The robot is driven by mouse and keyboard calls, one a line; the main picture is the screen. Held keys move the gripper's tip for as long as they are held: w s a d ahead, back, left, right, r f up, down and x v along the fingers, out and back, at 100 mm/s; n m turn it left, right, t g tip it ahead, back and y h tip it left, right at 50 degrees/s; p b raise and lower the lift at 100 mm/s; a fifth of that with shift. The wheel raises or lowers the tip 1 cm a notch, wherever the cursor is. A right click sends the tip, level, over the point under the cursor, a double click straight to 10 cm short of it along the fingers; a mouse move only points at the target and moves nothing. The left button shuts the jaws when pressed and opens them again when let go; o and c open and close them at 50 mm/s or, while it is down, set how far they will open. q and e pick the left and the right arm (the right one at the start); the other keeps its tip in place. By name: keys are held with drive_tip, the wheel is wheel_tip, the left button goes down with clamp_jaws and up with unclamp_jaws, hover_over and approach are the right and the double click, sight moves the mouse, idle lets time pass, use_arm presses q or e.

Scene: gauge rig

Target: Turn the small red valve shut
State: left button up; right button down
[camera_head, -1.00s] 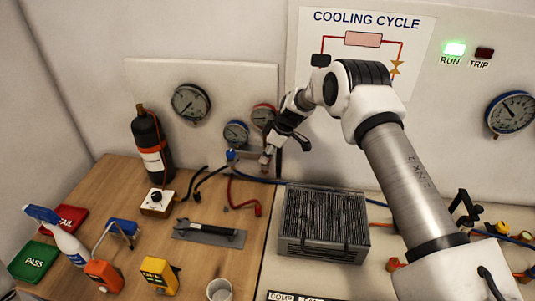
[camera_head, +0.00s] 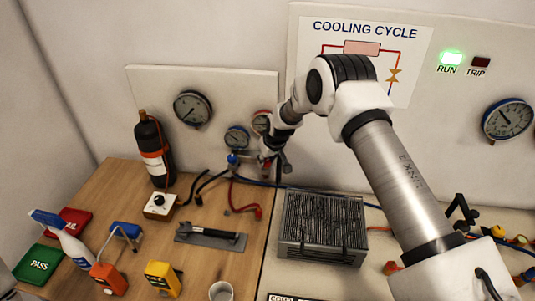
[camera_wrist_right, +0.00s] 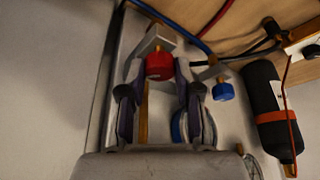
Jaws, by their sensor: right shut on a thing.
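The small red valve (camera_wrist_right: 159,66) is a round red knob on a metal block, seen in the right wrist view between my right gripper's two fingers. My right gripper (camera_head: 272,163) is at the gauge manifold on the back panel and is shut on the red valve; its fingers also show in the right wrist view (camera_wrist_right: 160,78). My left gripper is not in view.
Gauges (camera_head: 237,138) sit just above the manifold. Blue, black and red hoses (camera_head: 238,208) run below it. A black bottle (camera_head: 153,150) stands left, and a finned grey unit (camera_head: 322,228) stands right. The RUN lamp (camera_head: 451,57) is lit green.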

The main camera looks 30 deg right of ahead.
drive_tip(key=shift+s+a+f+m+h, duration=0.15)
drive_tip(key=shift+m+h, duration=0.15)
drive_tip(key=shift+m, duration=0.6)
drive_tip(key=shift+f+m, duration=0.15)
drive_tip(key=shift+m, duration=0.35)
drive_tip(key=m+b, duration=0.1)
drive_tip(key=b, duration=0.1)
drive_tip(key=m+h+b, duration=0.1)
drive_tip(key=m+b, duration=0.1)
drive_tip(key=b, duration=0.1)
drive_tip(key=m+g+h+b, duration=0.1)
drive_tip(key=m+b, duration=0.1)
drive_tip(key=b, duration=0.1)
drive_tip(key=shift+f, duration=0.25)
drive_tip(key=shift+r+m+g+h+b, duration=0.25)
drive_tip(key=shift+m+g+h+b, duration=0.05)
drive_tip(key=shift+m+b, duration=0.6)
drive_tip(key=c, duration=0.9)
unclamp_jaws()
drive_tip(key=shift+o, duration=0.5)
drive_tip(key=shift+w+r, duration=0.1)
drive_tip(key=shift+w, duration=0.15)
drive_tip(key=v, duration=1.2)
